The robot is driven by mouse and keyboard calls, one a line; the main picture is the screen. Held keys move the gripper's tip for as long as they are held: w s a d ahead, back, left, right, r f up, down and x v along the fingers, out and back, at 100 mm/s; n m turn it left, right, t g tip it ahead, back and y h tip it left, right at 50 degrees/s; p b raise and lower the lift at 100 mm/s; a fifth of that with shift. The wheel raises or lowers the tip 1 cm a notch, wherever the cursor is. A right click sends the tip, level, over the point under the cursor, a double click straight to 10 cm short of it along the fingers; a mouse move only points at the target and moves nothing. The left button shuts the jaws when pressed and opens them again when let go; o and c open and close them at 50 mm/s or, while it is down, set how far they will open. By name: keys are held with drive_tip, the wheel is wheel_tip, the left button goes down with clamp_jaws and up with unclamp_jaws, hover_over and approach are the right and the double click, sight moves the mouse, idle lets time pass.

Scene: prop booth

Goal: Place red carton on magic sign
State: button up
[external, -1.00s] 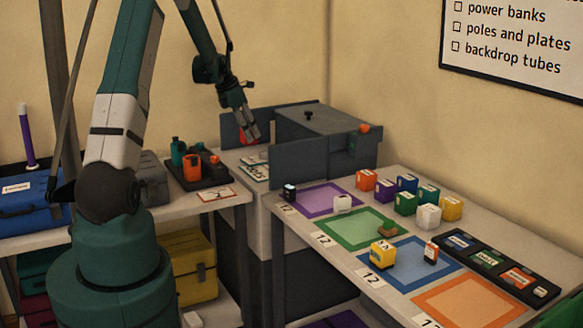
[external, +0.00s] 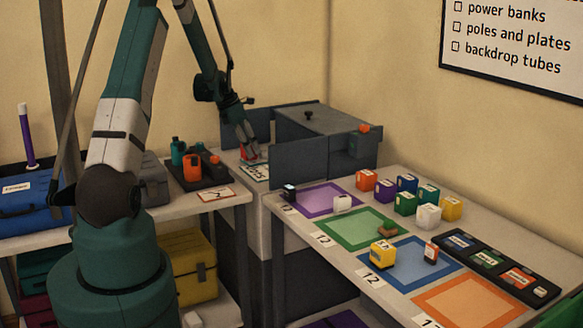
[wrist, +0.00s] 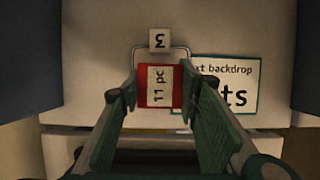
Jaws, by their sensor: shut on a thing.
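The red carton (wrist: 175,88), with a white label reading "11 pc", is between the two fingers of my gripper (wrist: 157,92) in the wrist view. My gripper (external: 249,155) is shut on it, low over the grey counter in the external view, where only a little red shows. A white sign with a teal border (wrist: 235,75) lies just right of the carton in the wrist view, its text partly hidden by the carton and a finger. It also shows below the gripper in the external view (external: 256,173). I cannot tell whether the carton touches it.
A small white tag marked 3 (wrist: 159,40) is beyond the carton. A dark tray (external: 195,172) with orange and green items is at left. The right table holds coloured mats and small cartons.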

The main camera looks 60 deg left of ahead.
drive_tip(key=shift+f, duration=0.4)
drive_tip(key=shift+f, duration=0.15)
drive_tip(key=o, duration=0.9)
drive_tip(key=shift+p+v, duration=0.6)
drive_tip(key=shift+v, duration=5.55)
